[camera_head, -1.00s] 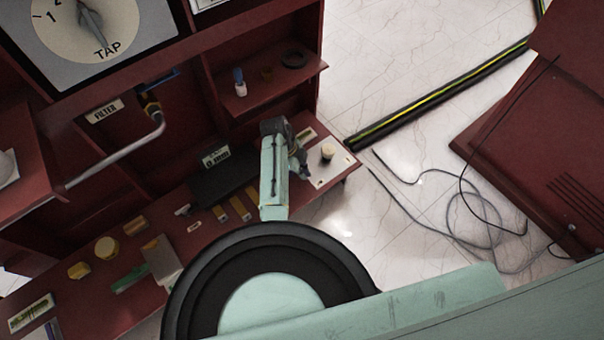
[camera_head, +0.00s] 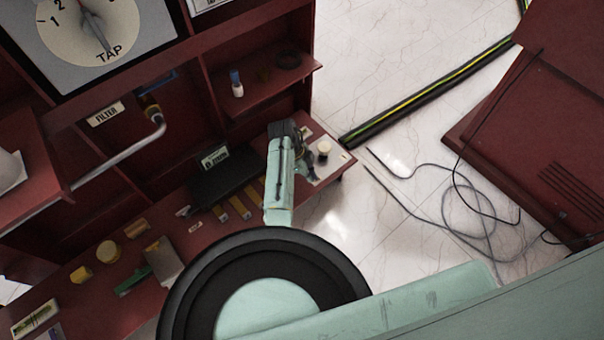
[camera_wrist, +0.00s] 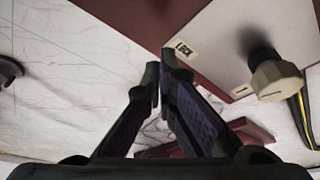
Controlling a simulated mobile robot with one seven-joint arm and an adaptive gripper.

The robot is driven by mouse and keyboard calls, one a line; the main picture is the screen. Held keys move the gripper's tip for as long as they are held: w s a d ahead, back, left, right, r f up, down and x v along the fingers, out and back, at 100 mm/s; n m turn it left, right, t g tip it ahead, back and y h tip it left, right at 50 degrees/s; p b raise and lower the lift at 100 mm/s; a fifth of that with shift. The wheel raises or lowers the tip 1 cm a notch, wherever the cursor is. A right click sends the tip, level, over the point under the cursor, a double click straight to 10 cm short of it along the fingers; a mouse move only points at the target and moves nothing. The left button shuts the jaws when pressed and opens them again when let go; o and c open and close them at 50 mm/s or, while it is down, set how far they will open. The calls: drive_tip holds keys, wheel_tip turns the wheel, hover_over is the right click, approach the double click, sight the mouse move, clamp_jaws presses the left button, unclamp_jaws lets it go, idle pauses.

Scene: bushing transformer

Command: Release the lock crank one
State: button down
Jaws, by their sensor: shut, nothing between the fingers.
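The lock crank cannot be told for certain. A cream knob on a dark stem (camera_wrist: 276,80) stands on a pale plate (camera_wrist: 225,40) at the upper right of the wrist view. The same knob shows in the head view (camera_head: 323,148), on the plate at the shelf's right end. My gripper (camera_wrist: 160,72) is shut and empty, its fingertips together left of the knob and apart from it in the picture. In the head view my gripper (camera_head: 311,168) is beside the plate, partly hidden by my arm.
A TAP dial (camera_head: 95,25) is at the upper left. The red lower shelf (camera_head: 95,300) holds several small parts and a black box (camera_head: 222,180). A red cabinet (camera_head: 530,120) stands at the right. A black-yellow cable (camera_head: 430,90) and loose wires (camera_head: 465,215) lie on the floor.

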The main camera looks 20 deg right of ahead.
drive_tip(key=w+a+r, duration=0.1)
drive_tip(key=w+r, duration=0.2)
drive_tip(key=r, duration=0.5)
drive_tip(key=shift+w+r, duration=0.15)
drive_tip(key=shift+w, duration=0.1)
drive_tip(key=shift+s, duration=0.1)
